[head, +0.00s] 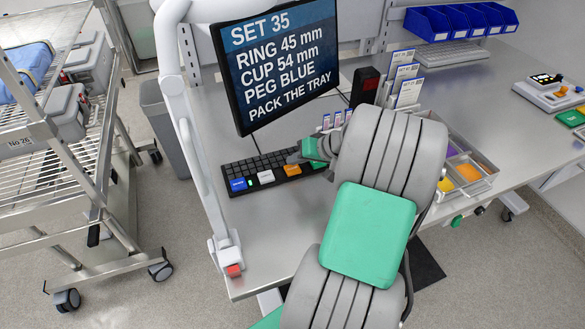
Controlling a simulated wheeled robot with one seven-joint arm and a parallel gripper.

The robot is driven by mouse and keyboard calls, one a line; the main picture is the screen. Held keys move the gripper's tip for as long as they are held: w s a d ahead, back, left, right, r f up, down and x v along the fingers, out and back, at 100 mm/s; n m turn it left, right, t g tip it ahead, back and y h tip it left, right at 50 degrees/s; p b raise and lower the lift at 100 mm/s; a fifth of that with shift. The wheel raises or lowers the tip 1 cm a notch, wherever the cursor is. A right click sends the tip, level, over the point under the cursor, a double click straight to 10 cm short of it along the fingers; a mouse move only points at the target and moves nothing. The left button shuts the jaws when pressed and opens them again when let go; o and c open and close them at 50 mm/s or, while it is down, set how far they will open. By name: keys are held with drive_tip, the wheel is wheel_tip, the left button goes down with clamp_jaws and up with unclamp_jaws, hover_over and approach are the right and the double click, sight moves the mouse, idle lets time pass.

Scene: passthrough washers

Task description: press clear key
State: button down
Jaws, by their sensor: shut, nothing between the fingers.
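The black keyboard (240,167) lies on the grey bench below the monitor. Its front row has a large blue key (238,184), a white key (266,177) and an orange key (292,170). The key labels are too small to read, so I cannot tell which is the clear key. My gripper (294,158) is shut and empty, at the right part of the keyboard, just behind the orange key in the picture. I cannot tell whether its tips touch a key. My gripper and arm hide the keyboard's right end.
The monitor (275,60) stands close behind the keyboard, reading "SET 35" and "PACK THE TRAY". A white post (195,140) rises at the left bench edge. A compartment tray (485,185) is right of my arm. A wire cart (75,190) stands left.

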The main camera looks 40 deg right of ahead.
sight(296, 170)
idle(0.8)
drive_tip(key=shift+f+b, duration=0.3)
drive_tip(key=shift+f, duration=0.15)
drive_tip(key=shift+f+b, duration=0.35)
drive_tip(key=shift+f, duration=0.1)
idle(0.5)
drive_tip(key=shift+r+p, duration=0.65)
drive_tip(key=shift+r, duration=0.2)
drive_tip(key=shift+r, duration=0.1)
wheel_tip(296, 170, up, 5)
drive_tip(key=p, duration=0.3)
drive_tip(key=shift+p, duration=0.35)
idle(0.5)
